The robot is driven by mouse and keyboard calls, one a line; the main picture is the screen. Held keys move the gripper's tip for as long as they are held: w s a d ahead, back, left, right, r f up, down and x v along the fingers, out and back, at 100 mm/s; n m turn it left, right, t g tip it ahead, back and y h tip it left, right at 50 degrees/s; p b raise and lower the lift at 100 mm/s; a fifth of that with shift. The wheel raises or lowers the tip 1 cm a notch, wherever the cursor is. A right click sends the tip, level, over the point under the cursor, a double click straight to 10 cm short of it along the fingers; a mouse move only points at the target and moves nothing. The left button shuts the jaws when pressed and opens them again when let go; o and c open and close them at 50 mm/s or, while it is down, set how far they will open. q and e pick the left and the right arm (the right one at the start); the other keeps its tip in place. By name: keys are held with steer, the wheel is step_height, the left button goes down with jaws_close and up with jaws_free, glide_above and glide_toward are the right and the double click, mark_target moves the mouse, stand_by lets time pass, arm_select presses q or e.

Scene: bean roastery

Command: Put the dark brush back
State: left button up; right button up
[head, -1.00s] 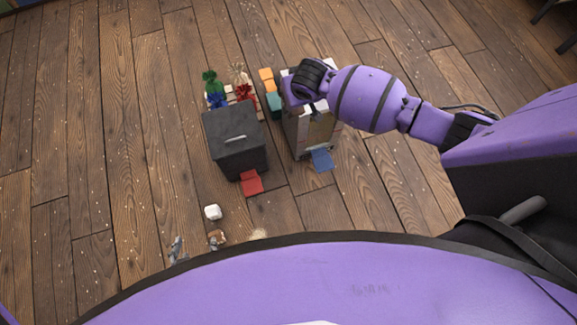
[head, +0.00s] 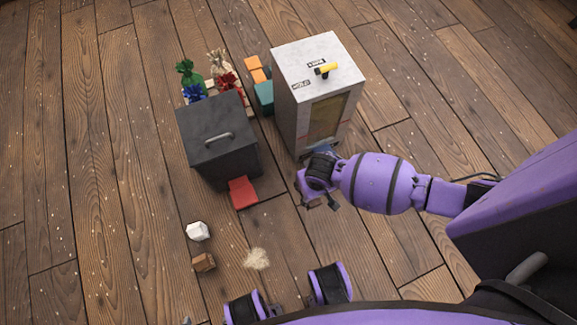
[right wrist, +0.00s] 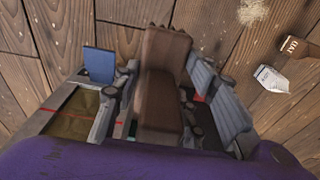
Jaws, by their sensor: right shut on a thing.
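My right gripper (head: 311,192) is low in front of the pale cabinet, beside its lower front. In the right wrist view, my right gripper (right wrist: 168,100) is shut on a brown brush-like thing (right wrist: 161,75) with a jagged far edge. It lies between the grey fingers. In the head view it is mostly hidden by the hand, and I cannot tell its exact outline. My left gripper is not in view.
A dark lidded bin (head: 212,120) with a red pedal (head: 243,192) stands left of the cabinet. Colourful tied bags (head: 190,75) and orange blocks (head: 257,70) are behind. A white lump (head: 197,231), a brown block (head: 204,262) and a pale fluffy pile (head: 256,259) lie on the floor.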

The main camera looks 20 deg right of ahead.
steer(key=s+f+g+b, duration=0.1)
steer(key=s+f+b, duration=0.3)
steer(key=f+b, duration=0.75)
steer(key=w+a+f+b, duration=0.1)
steer(key=w+f+b, duration=0.2)
steer(key=w+f, duration=0.1)
steer(key=w+a+f+b, duration=0.1)
steer(key=w+f+b, duration=0.1)
steer(key=w+f, duration=0.3)
steer(key=w+a+f+b, duration=0.1)
steer(key=w+f+b, duration=0.2)
steer(key=f, duration=0.3)
steer(key=shift+w+f+b, duration=0.3)
steer(key=shift+w+b, duration=0.05)
steer(key=shift+w, duration=0.3)
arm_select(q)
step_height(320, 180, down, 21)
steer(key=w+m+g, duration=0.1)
arm_select(e)
steer(key=shift+f, duration=0.2)
steer(key=o, duration=1.1)
steer(key=shift+r, duration=0.15)
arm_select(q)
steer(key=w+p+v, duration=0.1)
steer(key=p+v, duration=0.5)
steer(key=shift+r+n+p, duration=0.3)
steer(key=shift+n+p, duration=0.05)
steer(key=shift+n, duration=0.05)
arm_select(e)
step_height(320, 180, up, 12)
